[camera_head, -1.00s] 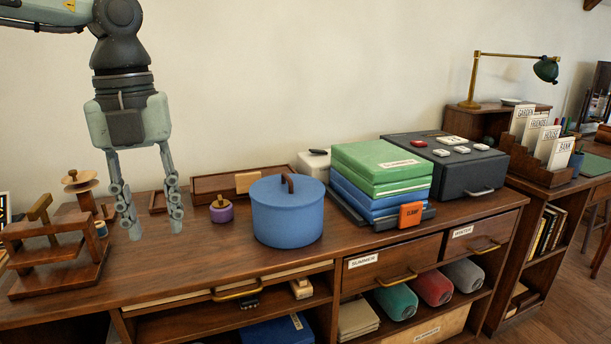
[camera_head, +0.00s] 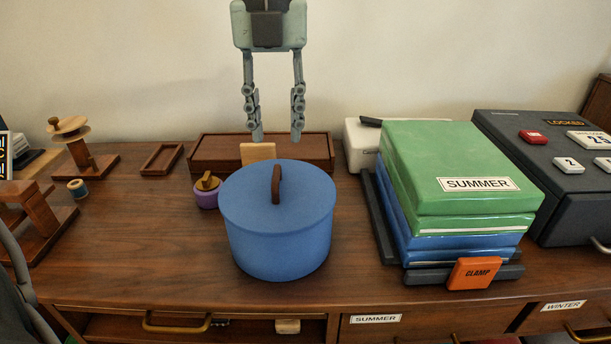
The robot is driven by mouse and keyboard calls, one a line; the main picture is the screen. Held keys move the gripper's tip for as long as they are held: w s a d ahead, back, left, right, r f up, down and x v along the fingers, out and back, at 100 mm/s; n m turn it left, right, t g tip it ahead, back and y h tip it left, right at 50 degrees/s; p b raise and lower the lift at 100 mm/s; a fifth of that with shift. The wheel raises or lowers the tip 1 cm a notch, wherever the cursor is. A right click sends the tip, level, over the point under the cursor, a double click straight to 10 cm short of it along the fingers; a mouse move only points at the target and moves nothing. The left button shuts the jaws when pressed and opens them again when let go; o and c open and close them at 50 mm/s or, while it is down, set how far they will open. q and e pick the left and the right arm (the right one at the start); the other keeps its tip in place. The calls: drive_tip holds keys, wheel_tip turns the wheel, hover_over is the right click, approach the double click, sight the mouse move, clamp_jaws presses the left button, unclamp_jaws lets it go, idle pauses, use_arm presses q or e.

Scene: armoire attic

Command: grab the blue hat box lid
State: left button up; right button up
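The blue hat box is a round drum standing upright on the wooden dresser top. Its blue lid (camera_head: 245,200) sits on it, with a brown strap handle (camera_head: 276,184) arching up from the middle. My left gripper (camera_head: 277,138) points down, open and empty. In the picture its fingertips show just above the lid's far edge, one on each side of the handle's line, apart from the lid. My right gripper does not show.
A purple pot (camera_head: 206,196) stands close at the box's left. A wooden tray (camera_head: 215,152) lies behind it. To the right are clamped green and blue packets (camera_head: 455,165) with an orange clamp (camera_head: 474,273), and a dark locked case (camera_head: 545,165). The dresser top (camera_head: 150,240) is clear at front left.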

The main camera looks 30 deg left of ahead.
sight(276, 172)
use_arm(q)
drive_tip(key=shift+f, duration=0.4)
drive_tip(key=f, duration=0.2)
drive_tip(key=shift+s+a+f, duration=0.1)
drive_tip(key=shift+s+f, duration=0.15)
drive_tip(key=shift+f, duration=0.1)
wheel_tip(276, 172, down, 4)
drive_tip(key=shift+w+f+p, duration=0.1)
drive_tip(key=shift+p, duration=0.4)
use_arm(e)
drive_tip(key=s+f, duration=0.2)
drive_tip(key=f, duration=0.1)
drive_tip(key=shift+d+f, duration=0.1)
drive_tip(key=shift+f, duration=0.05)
use_arm(q)
drive_tip(key=shift+c, duration=0.4)
clamp_jaws()
